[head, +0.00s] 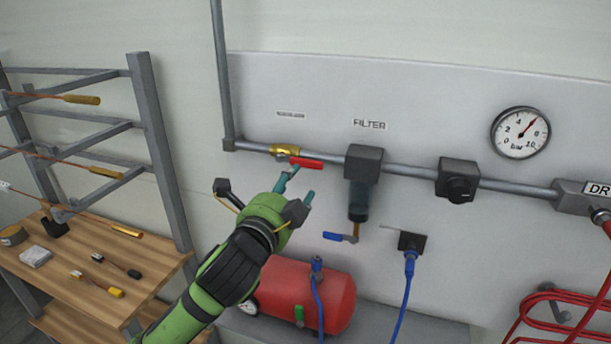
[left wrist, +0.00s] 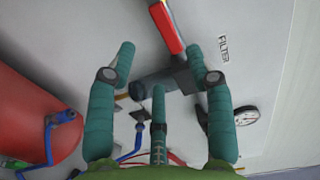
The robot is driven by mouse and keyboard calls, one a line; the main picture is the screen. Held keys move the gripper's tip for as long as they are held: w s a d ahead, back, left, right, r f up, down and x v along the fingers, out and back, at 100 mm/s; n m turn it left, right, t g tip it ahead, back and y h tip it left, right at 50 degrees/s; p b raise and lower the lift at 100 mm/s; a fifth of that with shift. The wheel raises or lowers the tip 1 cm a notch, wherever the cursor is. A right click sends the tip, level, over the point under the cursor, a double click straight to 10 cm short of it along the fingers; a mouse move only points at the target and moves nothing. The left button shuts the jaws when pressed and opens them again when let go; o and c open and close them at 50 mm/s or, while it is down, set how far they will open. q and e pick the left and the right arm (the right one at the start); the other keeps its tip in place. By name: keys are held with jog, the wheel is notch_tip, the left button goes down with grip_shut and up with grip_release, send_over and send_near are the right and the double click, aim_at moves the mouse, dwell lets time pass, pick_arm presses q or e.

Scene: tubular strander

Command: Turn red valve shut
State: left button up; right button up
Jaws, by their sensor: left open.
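The red valve handle (head: 306,163) sits on a brass valve body (head: 285,150) in the grey pipe, left of the filter. The handle lies nearly along the pipe, pointing right. My left gripper (head: 296,183) is open and empty, just below and in front of the handle. In the left wrist view the red handle (left wrist: 167,26) is at the top, beyond the spread fingers of the gripper (left wrist: 160,65). I cannot tell whether any finger touches it. My right gripper is in neither view.
The filter (head: 362,165) hangs from the pipe right of the valve, with a blue lever (head: 338,237) under it. A pressure gauge (head: 520,133) is at right. A red tank (head: 308,292) stands below. A wooden table (head: 62,262) and rack are at left.

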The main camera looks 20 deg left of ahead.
aim_at(307, 167)
pick_arm(q)
jog(key=w+p, duration=0.1)
jog(key=w, duration=0.3)
jog(key=w+p, duration=0.1)
jog(key=w, duration=0.1)
jog(key=shift+w+d+r+p, duration=0.1)
jog(key=shift+d+r+p, duration=0.05)
jog(key=shift+r+p, duration=0.25)
jog(key=shift+w+f, duration=0.1)
jog(key=shift+w, duration=0.35)
grip_shut()
